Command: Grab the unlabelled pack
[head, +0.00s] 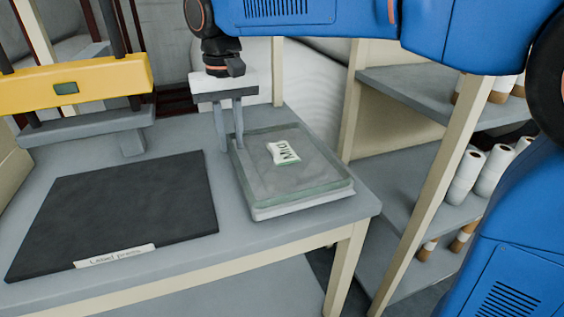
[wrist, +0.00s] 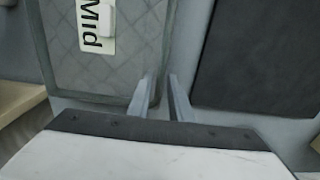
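A flat, clear-wrapped grey quilted pack (head: 310,178) lies on a pale tray (head: 300,209) at the right of the table. A white label reading "Mid" (head: 289,153) and a small white piece lie on its top. The pack also shows in the wrist view (wrist: 125,75), with the label at its upper left. No pack without a label is plain to see. My gripper (head: 231,148) points down by the pack's left edge in the head view. Its two fingers are apart with nothing seen between them. Whether a finger touches the pack, I cannot tell.
A black mat (head: 120,215) tagged "Label press" lies left on the table (head: 230,240), under a yellow press (head: 80,85). A grey strip of table separates mat and pack. Shelves at right hold several white rolls (head: 492,170).

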